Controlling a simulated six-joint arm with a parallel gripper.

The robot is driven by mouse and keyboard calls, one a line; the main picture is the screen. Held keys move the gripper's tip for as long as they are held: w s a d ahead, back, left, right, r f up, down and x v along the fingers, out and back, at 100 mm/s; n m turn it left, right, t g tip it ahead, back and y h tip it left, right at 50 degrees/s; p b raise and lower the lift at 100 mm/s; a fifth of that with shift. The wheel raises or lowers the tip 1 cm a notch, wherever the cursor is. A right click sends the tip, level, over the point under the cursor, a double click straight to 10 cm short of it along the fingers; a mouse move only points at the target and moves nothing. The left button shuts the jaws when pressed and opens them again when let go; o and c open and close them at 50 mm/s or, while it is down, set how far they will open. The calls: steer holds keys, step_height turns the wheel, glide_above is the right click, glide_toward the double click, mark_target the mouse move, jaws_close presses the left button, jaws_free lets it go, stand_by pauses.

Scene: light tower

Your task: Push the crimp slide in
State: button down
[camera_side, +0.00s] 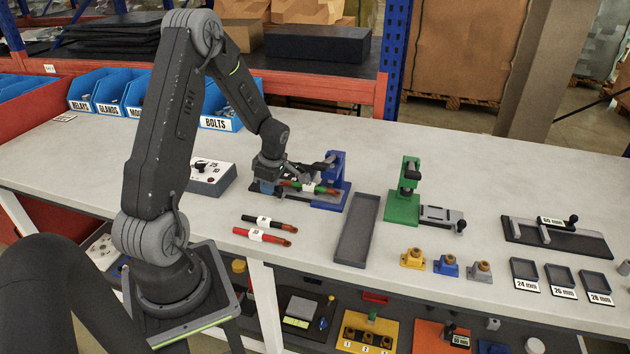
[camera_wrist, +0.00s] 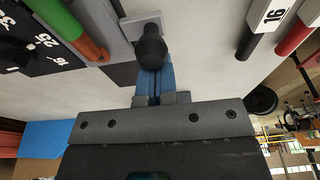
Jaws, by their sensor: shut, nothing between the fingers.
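The blue crimp station (camera_side: 337,169) stands mid-table in the side view, with a dark handle on top. A red-and-green cable (camera_side: 327,190) lies across it; the cable also shows at upper left in the wrist view (camera_wrist: 72,25). The wrist view shows the slide's black knob (camera_wrist: 152,45) on a grey plate (camera_wrist: 128,28), straight ahead of my fingertips. My gripper (camera_wrist: 152,72) is shut and empty, its blue fingers together close behind the knob. I cannot tell whether they touch it. In the side view my gripper (camera_side: 266,184) is low at the station's left end, partly hiding the slide.
Two tagged cables, dark (camera_side: 280,223) and red (camera_side: 245,232), lie in front. A dial box (camera_side: 208,178) stands left of the station. A long grey tray (camera_side: 357,230) and a green press (camera_side: 404,205) stand to the right.

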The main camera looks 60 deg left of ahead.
steer(key=shift+r, duration=0.15)
steer(key=shift+s+a+r, duration=0.25)
steer(key=shift+a+r, duration=0.05)
steer(key=shift+r, duration=0.2)
steer(key=shift+s+a+r, duration=0.25)
steer(key=shift+r, duration=0.2)
step_height(320, 180, up, 5)
steer(key=shift+f, duration=0.1)
step_height(320, 180, up, 14)
steer(key=w+d, duration=0.2)
steer(key=d+r+m+t, duration=0.4)
steer(key=d+m, duration=0.8)
steer(key=d, duration=0.4)
steer(key=s+d+m+t+h, duration=0.1)
steer(key=s+d+m+t, duration=0.2)
steer(key=s+d+m, duration=0.5)
steer(key=d+m, duration=0.5)
steer(key=m, duration=0.2)
steer(key=shift+s+d+h, duration=0.2)
steer(key=shift+s+h, duration=0.1)
steer(key=shift+s, duration=0.05)
